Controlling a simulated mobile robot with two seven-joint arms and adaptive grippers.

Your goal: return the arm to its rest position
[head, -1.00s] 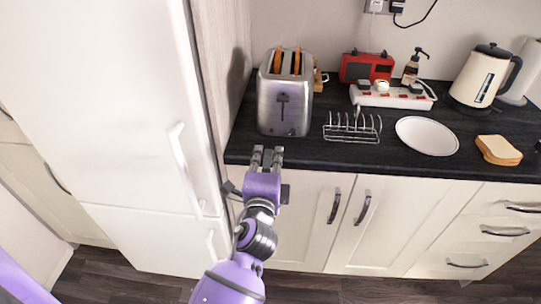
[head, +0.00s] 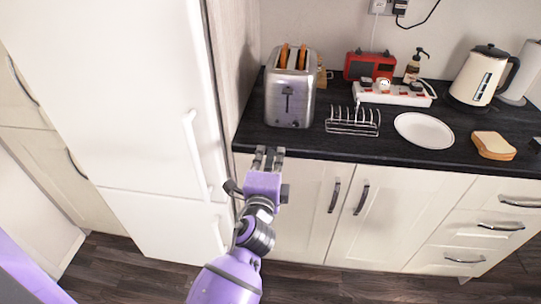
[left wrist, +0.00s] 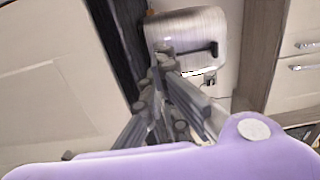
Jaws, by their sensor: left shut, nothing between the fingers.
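My left arm reaches up from the bottom of the head view. Its left gripper (head: 268,156) is shut and empty, with its fingers pointing at the front edge of the dark counter, just below the steel toaster (head: 290,98). The toaster holds two slices of bread in its slots. In the left wrist view the fingers (left wrist: 163,62) converge in front of the toaster (left wrist: 205,50), whose lever shows beyond them. They hold nothing. I cannot tell the exact gap between the fingertips and the counter edge. My right gripper is not in view.
The white fridge (head: 150,100) stands close on the left. On the counter (head: 375,146) are a toast rack (head: 352,122), a white plate (head: 424,130), bread (head: 493,145), a power strip (head: 395,95), a red radio (head: 369,66) and a kettle (head: 478,75). Cupboard doors (head: 300,205) lie below.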

